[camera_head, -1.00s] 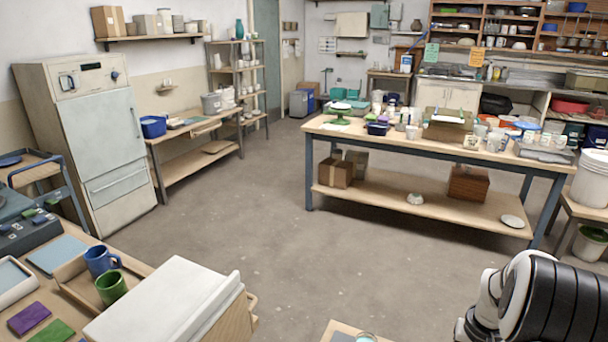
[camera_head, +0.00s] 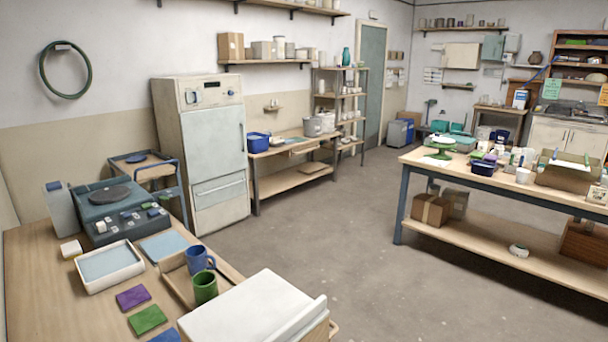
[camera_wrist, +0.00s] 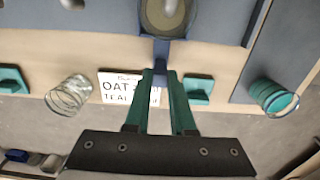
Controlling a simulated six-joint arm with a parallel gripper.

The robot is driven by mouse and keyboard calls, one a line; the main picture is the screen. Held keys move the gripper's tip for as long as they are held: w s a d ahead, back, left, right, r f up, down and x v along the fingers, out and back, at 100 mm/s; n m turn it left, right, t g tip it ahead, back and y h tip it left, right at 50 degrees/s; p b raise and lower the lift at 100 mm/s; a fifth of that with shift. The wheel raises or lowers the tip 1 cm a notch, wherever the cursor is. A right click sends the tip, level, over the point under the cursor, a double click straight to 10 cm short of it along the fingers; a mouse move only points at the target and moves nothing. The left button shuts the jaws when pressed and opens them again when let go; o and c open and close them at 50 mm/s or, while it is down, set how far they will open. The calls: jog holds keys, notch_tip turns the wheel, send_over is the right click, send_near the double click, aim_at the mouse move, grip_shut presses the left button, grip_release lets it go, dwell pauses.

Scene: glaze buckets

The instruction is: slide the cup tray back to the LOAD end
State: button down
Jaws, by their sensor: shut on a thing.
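In the wrist view, my gripper (camera_wrist: 160,72) has its two teal fingers closed on a dark blue upright piece (camera_wrist: 161,50). This looks like a handle. It meets a dark blue part with an oval, light-rimmed opening at the top edge. I cannot tell whether this belongs to the cup tray. In the head view, a shallow wooden tray (camera_head: 178,287) lies on the near left table, with a blue mug (camera_head: 198,258) and a green mug (camera_head: 205,288) at it. No LOAD marking is readable. My gripper is outside the head view.
A pale-edged board in the wrist view has a clear ribbed cup (camera_wrist: 68,95), a teal cup (camera_wrist: 273,97) and a partly covered lettered card (camera_wrist: 113,87) beside my fingers. In the head view, a white slab (camera_head: 245,310) lies right of the mugs. The floor (camera_head: 330,240) is open.

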jog(key=shift+w+a, duration=2.8)
jog(key=c, duration=0.8)
grip_release()
jog(key=shift+c, duration=0.2)
notch_tip(320, 180, up, 7)
